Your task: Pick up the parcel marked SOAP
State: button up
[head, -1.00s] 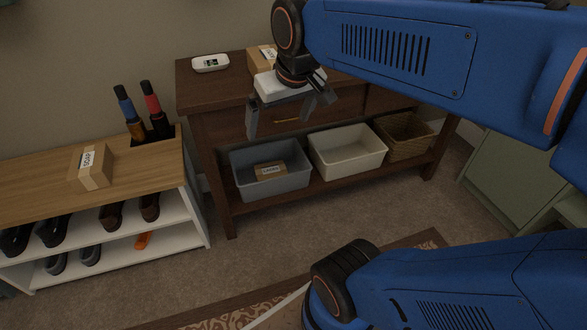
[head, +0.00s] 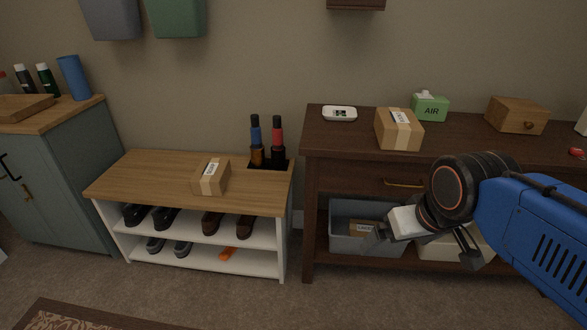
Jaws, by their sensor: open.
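A brown cardboard parcel (head: 211,177) with a white label and pale tape sits on the wooden top of the shoe bench. Its label is too small to read surely now; in the earlier head view it appears to say SOAP. A second taped parcel (head: 398,130) stands on the dark console, its label not readable. A third parcel (head: 363,229) lies in the grey bin, partly hidden. My gripper (head: 422,256) is open and empty in front of the console's lower shelf, well right of the bench parcel.
The shoe bench (head: 130,181) holds shoes below and two bottles in a recess at its right end. The dark console (head: 323,140) carries a white device, a green AIR box (head: 430,107) and a wooden box (head: 516,115). A grey bin (head: 341,212) stands below.

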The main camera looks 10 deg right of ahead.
aim_at(211, 177)
jog(key=i+j, duration=0.2)
jog(key=j, duration=0.15)
jog(key=i+j, duration=0.2)
jog(key=j, duration=0.2)
jog(key=i+j, duration=0.15)
jog(key=j, duration=0.2)
jog(key=i+j, duration=0.2)
jog(key=j, duration=0.15)
jog(key=i+j, duration=0.2)
jog(key=j, duration=0.2)
jog(key=u, duration=0.05)
